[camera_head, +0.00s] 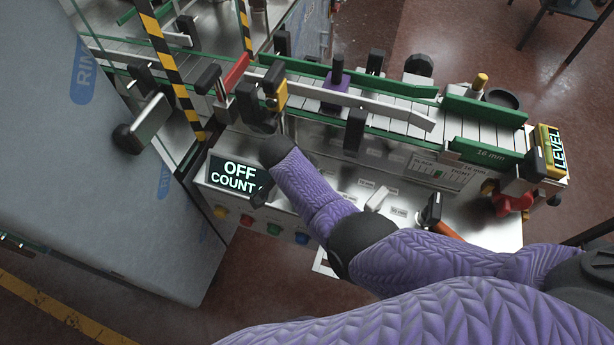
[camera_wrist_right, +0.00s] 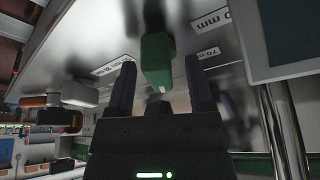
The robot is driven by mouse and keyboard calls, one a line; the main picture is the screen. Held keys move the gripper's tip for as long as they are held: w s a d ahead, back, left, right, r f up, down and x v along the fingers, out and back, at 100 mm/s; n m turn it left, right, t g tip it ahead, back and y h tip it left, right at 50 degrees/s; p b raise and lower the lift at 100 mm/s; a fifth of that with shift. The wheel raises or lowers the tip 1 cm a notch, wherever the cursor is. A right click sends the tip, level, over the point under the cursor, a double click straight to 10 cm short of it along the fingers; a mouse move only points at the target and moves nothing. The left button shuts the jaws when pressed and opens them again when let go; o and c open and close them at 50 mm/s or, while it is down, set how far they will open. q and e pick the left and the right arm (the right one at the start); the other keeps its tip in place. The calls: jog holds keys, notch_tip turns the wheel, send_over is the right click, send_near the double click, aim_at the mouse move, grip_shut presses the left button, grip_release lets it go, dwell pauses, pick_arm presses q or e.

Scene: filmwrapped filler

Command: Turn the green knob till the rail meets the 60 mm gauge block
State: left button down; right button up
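A green knob (camera_wrist_right: 157,62) shows in the right wrist view, standing out from a metal panel with mm labels. My right gripper (camera_wrist_right: 160,85) is open, one dark finger on each side of the knob with gaps between. In the head view my purple right arm hides the knob and most of the gripper. A pale rail (camera_head: 350,98) runs along the conveyor between green guides. A small white block (camera_head: 377,198) lies on the metal deck near mm labels; I cannot read which is the 60 mm gauge block. My left gripper is not in view.
A display (camera_head: 238,175) reads OFF and COUNT, above coloured buttons. A purple block (camera_head: 336,90) and several black knobs stand along the conveyor. A yellow LEVEL unit (camera_head: 552,150) is at the right end.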

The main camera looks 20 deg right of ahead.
jog(key=p+v, duration=0.9)
jog(key=shift+r, duration=0.4)
jog(key=shift+s+a, duration=0.1)
